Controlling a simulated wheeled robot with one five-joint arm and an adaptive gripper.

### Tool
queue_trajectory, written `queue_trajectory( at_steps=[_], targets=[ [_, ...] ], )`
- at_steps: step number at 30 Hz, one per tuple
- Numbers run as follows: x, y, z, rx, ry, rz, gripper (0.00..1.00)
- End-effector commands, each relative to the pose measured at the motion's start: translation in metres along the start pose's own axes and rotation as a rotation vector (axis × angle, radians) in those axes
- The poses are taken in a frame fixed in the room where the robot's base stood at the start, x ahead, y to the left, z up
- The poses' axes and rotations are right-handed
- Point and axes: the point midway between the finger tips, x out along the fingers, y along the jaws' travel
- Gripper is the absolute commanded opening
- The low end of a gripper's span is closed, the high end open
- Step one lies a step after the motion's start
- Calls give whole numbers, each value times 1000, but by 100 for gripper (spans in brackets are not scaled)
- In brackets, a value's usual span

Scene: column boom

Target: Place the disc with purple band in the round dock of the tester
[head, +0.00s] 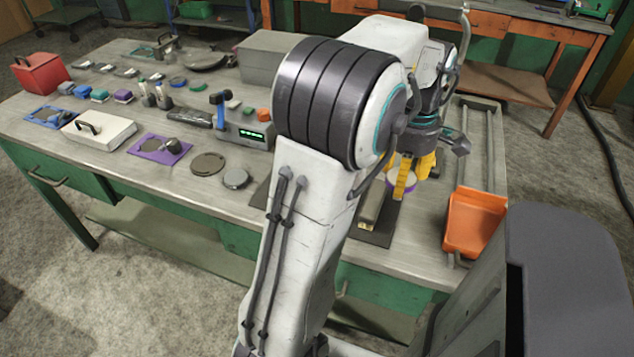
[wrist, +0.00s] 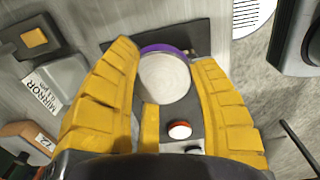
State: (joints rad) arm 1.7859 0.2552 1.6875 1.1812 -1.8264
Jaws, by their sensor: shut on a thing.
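The disc with purple band (head: 402,184) has a pale top. My gripper (head: 408,172) has yellow fingers and is shut on this disc, above the right part of the bench. In the wrist view the disc (wrist: 166,78) sits between the fingertips (wrist: 168,62), its purple band showing along the far edge. A dark plate (head: 376,238) lies below, partly hidden by my arm. The wrist view shows a dark unit with a red-rimmed white button (wrist: 180,130) near the disc. A grey unit with a green display (head: 252,134) stands left of my arm. I cannot tell which is the tester; no round dock is clearly visible.
An orange bin (head: 474,222) stands at the bench's right end, beside a railed tray (head: 478,112). Flat round discs (head: 208,163) and a purple mat (head: 160,149) lie to the left. A grey box (head: 268,62) stands behind. A block labelled MIRROR (wrist: 55,85) is left of the fingers.

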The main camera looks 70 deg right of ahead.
Motion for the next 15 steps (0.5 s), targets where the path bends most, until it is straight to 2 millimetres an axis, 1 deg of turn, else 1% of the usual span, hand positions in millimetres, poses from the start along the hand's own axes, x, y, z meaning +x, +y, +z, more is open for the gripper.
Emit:
queue_trajectory(
  at_steps=[3, 9, 13, 15],
  targets=[
    [-1, -13, -3, -52, 1, -5, 19],
    [0, -28, -8, -125, 4, -13, 19],
    [4, -28, -15, -160, 7, -20, 19],
    [9, -27, -24, -170, 8, -25, 19]
  ],
)
